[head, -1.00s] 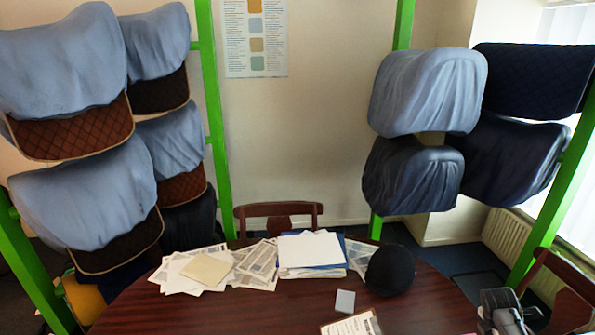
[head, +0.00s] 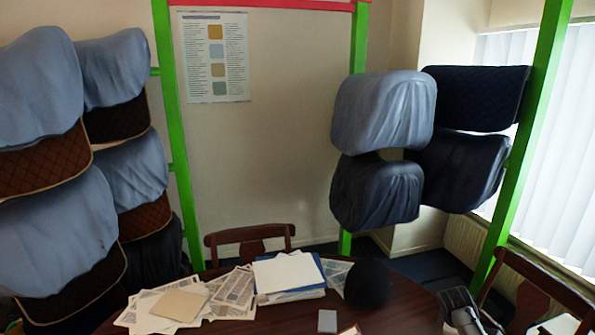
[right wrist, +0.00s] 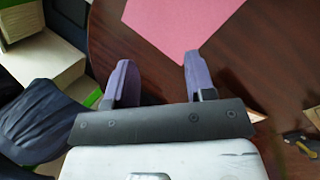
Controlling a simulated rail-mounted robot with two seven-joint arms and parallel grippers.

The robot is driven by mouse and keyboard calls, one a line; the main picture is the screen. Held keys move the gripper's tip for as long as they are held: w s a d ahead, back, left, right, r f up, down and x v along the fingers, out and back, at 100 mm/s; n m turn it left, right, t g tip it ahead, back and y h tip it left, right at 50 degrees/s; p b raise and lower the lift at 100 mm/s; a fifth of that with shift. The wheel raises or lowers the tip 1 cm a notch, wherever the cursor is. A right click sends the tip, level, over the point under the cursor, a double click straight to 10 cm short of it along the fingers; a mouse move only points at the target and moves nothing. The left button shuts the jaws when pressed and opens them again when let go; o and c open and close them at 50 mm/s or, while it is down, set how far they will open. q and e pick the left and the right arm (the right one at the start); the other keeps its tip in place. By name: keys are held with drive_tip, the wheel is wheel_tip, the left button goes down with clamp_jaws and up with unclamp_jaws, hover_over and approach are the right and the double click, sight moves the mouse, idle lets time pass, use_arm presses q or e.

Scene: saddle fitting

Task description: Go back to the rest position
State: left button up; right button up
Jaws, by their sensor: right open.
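My right gripper (right wrist: 155,85) shows in the right wrist view. Its two purple fingers are apart with nothing between them. Below the fingers is the dark wooden table, with a pink sheet (right wrist: 183,22) beyond the fingertips.
Covered saddles hang on green racks at left (head: 58,225) and right (head: 384,112).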

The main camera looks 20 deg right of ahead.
drive_tip(key=w+a+r+m+t+h, duration=0.1)
drive_tip(key=w+a+r+m+t, duration=0.3)
drive_tip(key=r, duration=0.4)
drive_tip(key=w+a+r+m+t+h, duration=0.1)
drive_tip(key=w+a+r+m+t, duration=0.1)
drive_tip(key=w+a+r, duration=0.4)
drive_tip(key=s+a+r+t, duration=0.2)
drive_tip(key=s+a+r, duration=0.15)
drive_tip(key=a, duration=0.75)
drive_tip(key=s+a+f+n+t+y, duration=0.1)
drive_tip(key=s+a+f+y, duration=0.15)
drive_tip(key=s+a, duration=0.55)
drive_tip(key=s+a+f+n+t+y, duration=0.15)
drive_tip(key=s+a+f, duration=0.35)
drive_tip(key=a, duration=0.5)
drive_tip(key=s+a+f+g+y, duration=0.15)
drive_tip(key=s+f, duration=0.25)
drive_tip(key=s, duration=0.4)
drive_tip(key=s+a+f+g, duration=0.3)
drive_tip(key=s+f, duration=0.2)
drive_tip(key=s, duration=0.3)
drive_tip(key=s+a+f+g+y, duration=0.15)
drive_tip(key=s+f, duration=0.25)
drive_tip(key=s, duration=0.4)
wheel_tip(320, 180, up, 12)
drive_tip(key=w+p, duration=0.1)
drive_tip(key=p, duration=1.1)
drive_tip(key=shift+a+f+m+g, duration=0.25)
drive_tip(key=shift+m+g, duration=0.1)
